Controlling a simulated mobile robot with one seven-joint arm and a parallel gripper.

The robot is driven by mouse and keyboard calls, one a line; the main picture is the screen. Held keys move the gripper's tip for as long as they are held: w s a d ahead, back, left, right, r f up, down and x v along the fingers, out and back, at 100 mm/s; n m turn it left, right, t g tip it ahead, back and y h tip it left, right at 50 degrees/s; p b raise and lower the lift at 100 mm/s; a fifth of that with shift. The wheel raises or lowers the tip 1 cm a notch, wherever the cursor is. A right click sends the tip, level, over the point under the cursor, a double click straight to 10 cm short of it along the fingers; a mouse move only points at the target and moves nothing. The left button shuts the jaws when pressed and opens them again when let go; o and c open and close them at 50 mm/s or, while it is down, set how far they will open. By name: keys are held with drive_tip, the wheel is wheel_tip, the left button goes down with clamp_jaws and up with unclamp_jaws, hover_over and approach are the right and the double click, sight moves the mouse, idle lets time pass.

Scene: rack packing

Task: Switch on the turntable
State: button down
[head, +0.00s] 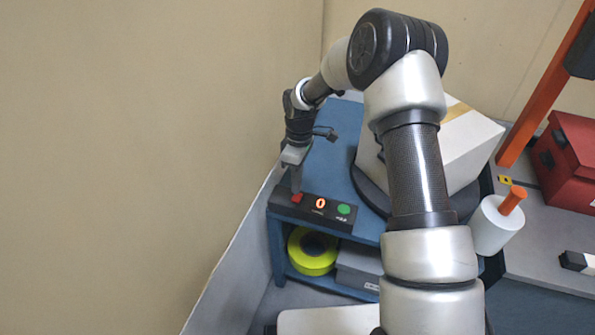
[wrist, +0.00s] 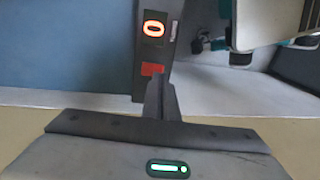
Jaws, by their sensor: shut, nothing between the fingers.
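The black control panel (head: 331,217) sits at the front edge of the blue bench. It has a red button (head: 297,198) at left, a lit orange "0" display (head: 320,203) in the middle and a green button (head: 344,209) at right. The turntable (head: 371,193) is a dark disc under a white box (head: 457,143), partly hidden by my arm. My gripper (head: 296,188) points down, shut and empty, at the red button. In the wrist view its fingertips (wrist: 156,80) partly cover the red button (wrist: 150,69); I cannot tell whether they touch it.
Below the panel, a yellow-green tape roll (head: 312,252) lies on a shelf beside a grey box (head: 357,266). At right stand a white roll with an orange handle (head: 496,225) and a red toolbox (head: 567,160). A wall closes the left side.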

sight(296, 201)
drive_tip(key=shift+s+f, duration=0.2)
drive_tip(key=shift+f, duration=1.45)
drive_tip(key=shift+a, duration=0.1)
drive_tip(key=shift+s+f+b, duration=0.2)
drive_tip(key=shift+f+b, duration=0.15)
drive_tip(key=shift+r, duration=0.15)
drive_tip(key=shift+w, duration=0.1)
drive_tip(key=shift+w+d, duration=0.35)
drive_tip(key=shift+w, duration=0.45)
drive_tip(key=shift+r, duration=0.2)
